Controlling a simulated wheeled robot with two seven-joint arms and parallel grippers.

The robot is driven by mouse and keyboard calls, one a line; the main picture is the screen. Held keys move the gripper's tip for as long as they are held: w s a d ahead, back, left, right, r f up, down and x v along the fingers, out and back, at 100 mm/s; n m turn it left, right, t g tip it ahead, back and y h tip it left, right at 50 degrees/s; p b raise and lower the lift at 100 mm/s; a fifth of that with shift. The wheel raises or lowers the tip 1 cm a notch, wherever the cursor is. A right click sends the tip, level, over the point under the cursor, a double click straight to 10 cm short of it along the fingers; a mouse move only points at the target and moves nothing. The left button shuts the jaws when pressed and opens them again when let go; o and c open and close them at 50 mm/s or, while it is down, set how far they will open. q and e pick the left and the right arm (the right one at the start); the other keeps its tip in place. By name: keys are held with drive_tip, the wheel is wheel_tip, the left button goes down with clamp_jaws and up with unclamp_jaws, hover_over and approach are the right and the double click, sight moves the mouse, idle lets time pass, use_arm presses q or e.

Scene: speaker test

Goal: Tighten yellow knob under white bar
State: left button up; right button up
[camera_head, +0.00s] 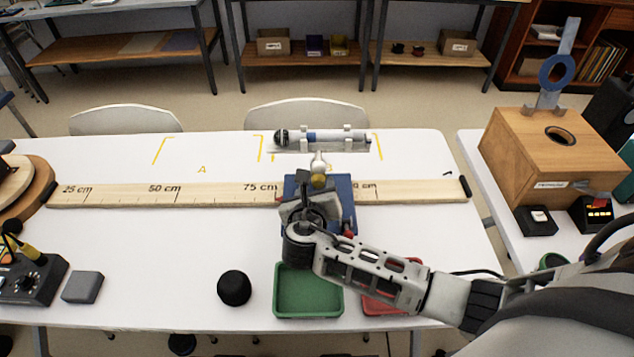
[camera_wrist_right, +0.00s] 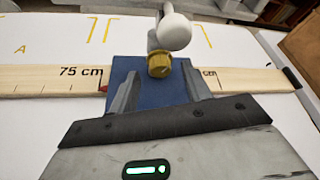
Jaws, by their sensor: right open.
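The yellow knob (camera_wrist_right: 159,64) sits on a stand just below a white rounded joint (camera_wrist_right: 173,31); in the head view the knob (camera_head: 318,179) shows just beyond my right gripper. A white bar (camera_head: 320,148) with a grey-and-blue cylindrical device (camera_head: 325,136) lying along it is above the knob. The stand rises from a blue base (camera_head: 340,186) by the wooden ruler. My right gripper (camera_wrist_right: 160,92) is open, its two fingers over the blue base on either side of the space in front of the knob, with nothing between them. My left gripper is out of view.
The long wooden ruler (camera_head: 210,193) runs across the white table. A green tray (camera_head: 308,314), a red tray (camera_head: 377,306) and a black round object (camera_head: 234,288) are at the front. A wooden box (camera_head: 500,145) stands on the right table. The table's left middle is mostly clear.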

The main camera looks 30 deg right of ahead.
sight(320, 182)
drive_tip(key=shift+x, duration=1.6)
drive_tip(key=shift+a, duration=0.1)
drive_tip(key=c, duration=1)
drive_tip(key=shift+y, duration=0.3)
drive_tip(key=shift+s+m+p, duration=0.1)
drive_tip(key=shift+m+p, duration=0.35)
drive_tip(key=shift+m, duration=0.15)
drive_tip(key=shift+s+d+m+t+y, duration=0.15)
drive_tip(key=shift+m+t+y, duration=0.2)
drive_tip(key=shift+m+y, duration=0.4)
drive_tip(key=shift+w+d+m+t+y, duration=0.1)
drive_tip(key=shift+m+t+y, duration=0.35)
drive_tip(key=shift+m, duration=0.5)
